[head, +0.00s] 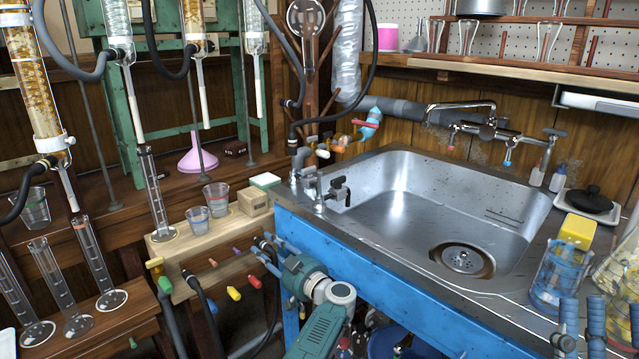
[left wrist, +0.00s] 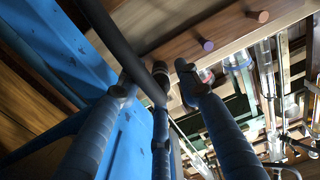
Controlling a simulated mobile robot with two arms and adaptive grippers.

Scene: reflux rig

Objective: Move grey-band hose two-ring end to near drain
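A black hose (head: 263,247) hangs at the front of the peg rail, beside the blue fingers of my left gripper (head: 272,256). In the left wrist view, a dark hose (left wrist: 108,32) runs down between the spread fingers of my left gripper (left wrist: 155,82); a dark fitting shows near their tips. The fingers stand apart, and I cannot tell whether any touches the hose. Band colours and ring counts on the hose are not readable. The sink drain (head: 463,258) lies in the sink floor. My right gripper (head: 600,310) shows its spread, empty fingers at the lower right.
The steel sink (head: 400,190) is open and empty around the drain, with a blue front rail (head: 390,270) below it. Coloured pegs (head: 234,293) project from the wooden rail. Beakers (head: 555,275) and a yellow sponge (head: 577,231) stand right of the sink. Glass cylinders crowd the left.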

